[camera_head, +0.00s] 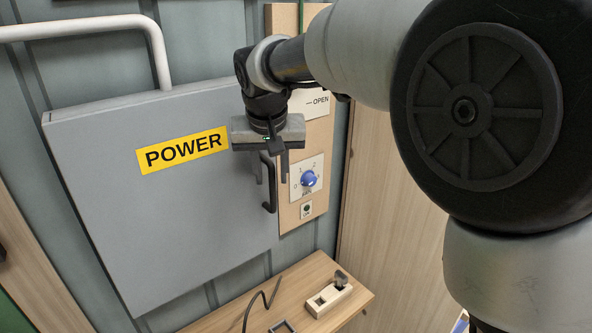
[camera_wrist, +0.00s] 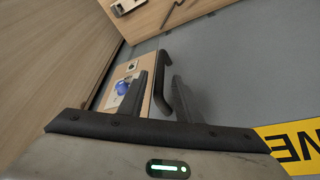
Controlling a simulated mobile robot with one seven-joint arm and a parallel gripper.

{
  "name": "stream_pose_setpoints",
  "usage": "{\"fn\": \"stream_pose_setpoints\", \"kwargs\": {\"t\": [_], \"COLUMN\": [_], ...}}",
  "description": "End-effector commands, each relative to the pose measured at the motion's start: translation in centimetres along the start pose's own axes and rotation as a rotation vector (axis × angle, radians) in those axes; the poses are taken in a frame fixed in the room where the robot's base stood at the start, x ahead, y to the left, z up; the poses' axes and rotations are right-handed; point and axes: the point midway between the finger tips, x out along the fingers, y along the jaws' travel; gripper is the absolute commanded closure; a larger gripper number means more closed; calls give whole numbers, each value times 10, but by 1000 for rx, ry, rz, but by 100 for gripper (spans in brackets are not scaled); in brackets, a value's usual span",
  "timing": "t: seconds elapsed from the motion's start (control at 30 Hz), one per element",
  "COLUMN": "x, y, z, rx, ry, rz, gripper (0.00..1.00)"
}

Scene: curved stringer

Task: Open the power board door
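The power board door (camera_head: 160,220) is a large grey panel with a yellow POWER label (camera_head: 182,151). No gap into an interior shows. Its black handle (camera_head: 269,190) is an upright bar at the door's right edge. My gripper (camera_head: 271,178) is at the handle's upper part with its fingers pointing down. In the wrist view my gripper (camera_wrist: 160,77) is open, and the black handle (camera_wrist: 163,62) shows in the space between the two fingers. Neither finger clearly touches it. The door's grey face (camera_wrist: 240,60) fills the right side there.
A wooden panel right of the door carries a blue knob (camera_head: 309,178) and an OPEN label (camera_head: 318,101). A wooden shelf (camera_head: 340,305) below holds a small light block with a dark top (camera_head: 328,297) and a black cable. A pale pipe (camera_head: 80,27) runs above the door.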

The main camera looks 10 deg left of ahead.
Motion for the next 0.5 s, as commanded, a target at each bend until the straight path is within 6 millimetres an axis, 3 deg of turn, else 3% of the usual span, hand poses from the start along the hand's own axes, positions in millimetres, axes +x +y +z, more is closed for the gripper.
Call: {"fn": "stream_pose_setpoints", "kwargs": {"t": [0.2, 0.5], "x": [32, 42], "y": [0, 0], "z": [0, 0], "rx": [0, 0], "ry": [-1, 1], "rz": [0, -1], "gripper": [69, 69]}}
